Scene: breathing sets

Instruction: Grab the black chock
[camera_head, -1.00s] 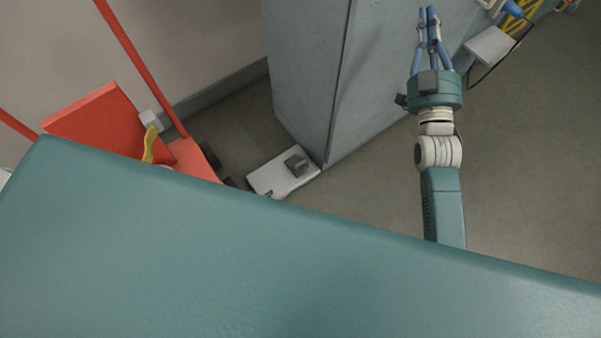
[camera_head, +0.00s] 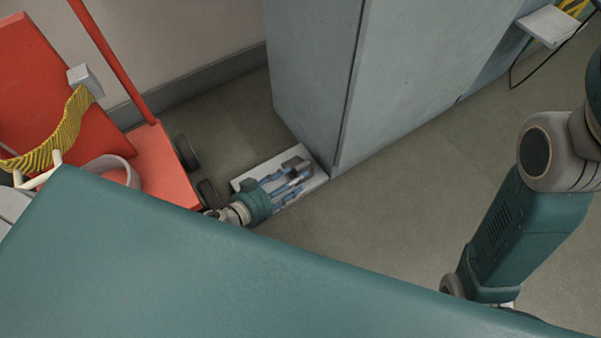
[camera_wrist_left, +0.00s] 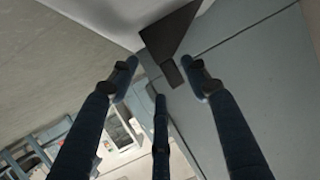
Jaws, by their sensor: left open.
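The black chock (camera_head: 292,162) is a small dark block on a white plate (camera_head: 316,183) on the floor, at the foot of a grey cabinet. My left gripper (camera_head: 298,179) reaches over the plate from the left, its blue fingers spread beside the chock and partly covering it. In the left wrist view the chock (camera_wrist_left: 171,35) is a dark wedge just beyond the open fingertips (camera_wrist_left: 160,78). Nothing is held. I cannot tell whether a finger touches the chock. My right arm stands at the right edge; its gripper is outside the picture.
The tall grey cabinet (camera_head: 405,75) rises right behind the plate. The floor (camera_head: 400,190) right of the plate is clear.

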